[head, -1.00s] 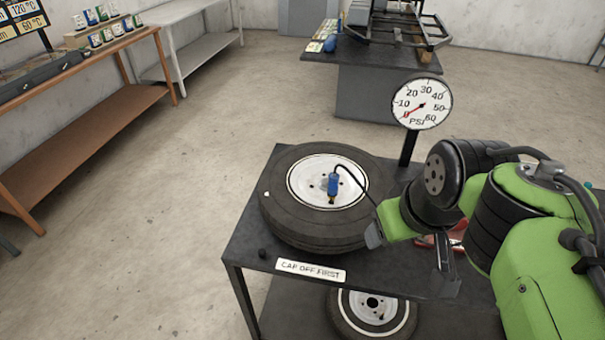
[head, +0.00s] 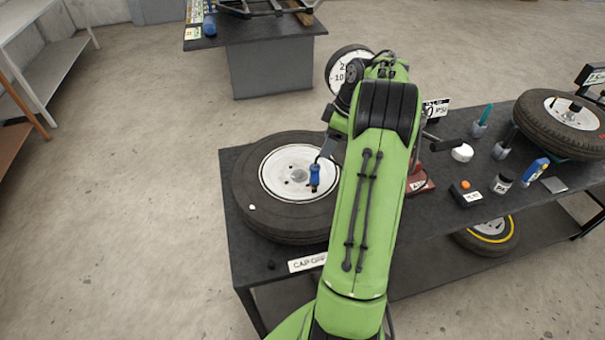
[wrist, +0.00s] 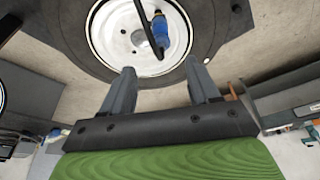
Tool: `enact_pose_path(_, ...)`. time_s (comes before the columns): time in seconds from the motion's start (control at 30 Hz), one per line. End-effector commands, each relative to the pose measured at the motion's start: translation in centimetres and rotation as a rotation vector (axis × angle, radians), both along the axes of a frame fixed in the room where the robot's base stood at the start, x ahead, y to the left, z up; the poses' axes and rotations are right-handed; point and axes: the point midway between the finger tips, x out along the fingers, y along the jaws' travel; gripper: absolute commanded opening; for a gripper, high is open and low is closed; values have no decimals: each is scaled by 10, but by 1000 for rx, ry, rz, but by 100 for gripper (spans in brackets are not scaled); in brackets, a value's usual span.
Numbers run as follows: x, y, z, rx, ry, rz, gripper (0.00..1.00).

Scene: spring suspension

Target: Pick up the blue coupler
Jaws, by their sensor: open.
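The blue coupler (head: 314,176) with a short brass end stands over the lower right of the white wheel hub (head: 280,185), inside the black tyre (head: 248,208). In the wrist view the coupler (wrist: 160,32) is near the top middle, with a dark hose curving beside it. My gripper (wrist: 161,68) is open and empty. Its two fingers point at the wheel, with the coupler ahead of the gap and apart from them. In the head view my green arm hides most of the gripper.
The tyre lies on a dark table (head: 235,165) with a "CAP OFF" label (head: 307,262) at its front edge. A gauge (head: 348,68) stands behind, partly hidden by my arm. To the right are a white round item (head: 462,152), small bottles and another tyre (head: 540,125).

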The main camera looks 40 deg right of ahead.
Motion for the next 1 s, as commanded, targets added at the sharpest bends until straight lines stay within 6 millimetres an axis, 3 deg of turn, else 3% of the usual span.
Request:
enact_pose_path(0.03, 3, 4, -18, 5, 4, 3, 60)
enact_pose_path(0.2, 14, 10, -56, 4, 3, 1, 60)
enact_pose_path(0.6, 32, 24, -112, 3, 3, -1, 60)
enact_pose_path(0.9, 35, 25, -122, 0, 1, -2, 60)
enact_pose_path(1.0, 35, 25, -122, 1, 0, -2, 45)
